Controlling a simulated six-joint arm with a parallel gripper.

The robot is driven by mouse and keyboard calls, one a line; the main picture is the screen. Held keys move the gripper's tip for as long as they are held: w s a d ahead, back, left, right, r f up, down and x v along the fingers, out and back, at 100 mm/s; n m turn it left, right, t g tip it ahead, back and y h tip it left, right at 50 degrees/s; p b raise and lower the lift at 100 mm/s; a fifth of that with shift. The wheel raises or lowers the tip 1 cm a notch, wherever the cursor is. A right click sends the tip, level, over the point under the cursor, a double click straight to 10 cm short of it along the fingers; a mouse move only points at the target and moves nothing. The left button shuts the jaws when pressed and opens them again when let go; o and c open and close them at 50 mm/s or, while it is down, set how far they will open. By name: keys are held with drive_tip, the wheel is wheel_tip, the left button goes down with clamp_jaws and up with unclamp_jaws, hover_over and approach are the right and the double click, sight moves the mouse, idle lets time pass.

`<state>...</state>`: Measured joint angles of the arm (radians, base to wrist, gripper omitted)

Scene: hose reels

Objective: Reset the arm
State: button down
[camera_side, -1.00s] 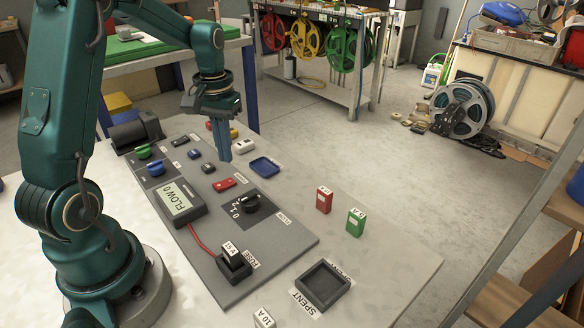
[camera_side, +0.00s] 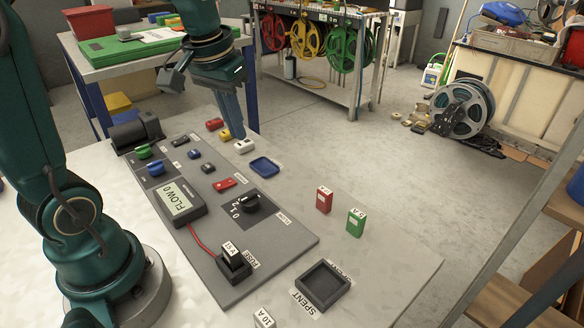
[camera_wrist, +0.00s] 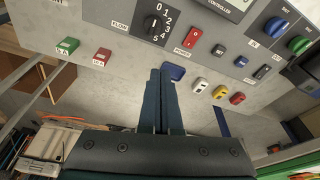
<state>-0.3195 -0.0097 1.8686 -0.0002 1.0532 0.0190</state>
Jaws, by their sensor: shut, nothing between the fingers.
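My gripper (camera_side: 232,124) is shut and empty, held in the air above the far end of the work table (camera_side: 389,265). Its closed fingers (camera_wrist: 158,98) point toward the blue tray in the wrist view. The grey control panel (camera_side: 256,284) lies on the table with a display reading FLOW 0 (camera_side: 179,202), a black dial (camera_side: 251,203) and a red switch (camera_side: 224,184). A black fuse marked 15 A (camera_side: 234,256) stands in the holder labelled FUSE.
A small blue tray (camera_side: 264,167) and red, yellow and white blocks (camera_side: 243,146) lie near my gripper. Red (camera_side: 324,199) and green fuses (camera_side: 355,221) stand right of the panel. The SPENT tray (camera_side: 323,286) is at the front. A bench with hose reels (camera_side: 307,38) stands behind.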

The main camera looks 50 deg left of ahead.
drive_tip(key=s+d+m+t, duration=0.3)
drive_tip(key=s+d, duration=0.5)
drive_tip(key=s, duration=0.2)
drive_tip(key=shift+s+d+f+h, duration=0.15)
drive_tip(key=shift+d+f+h, duration=0.1)
drive_tip(key=shift+h, duration=0.15)
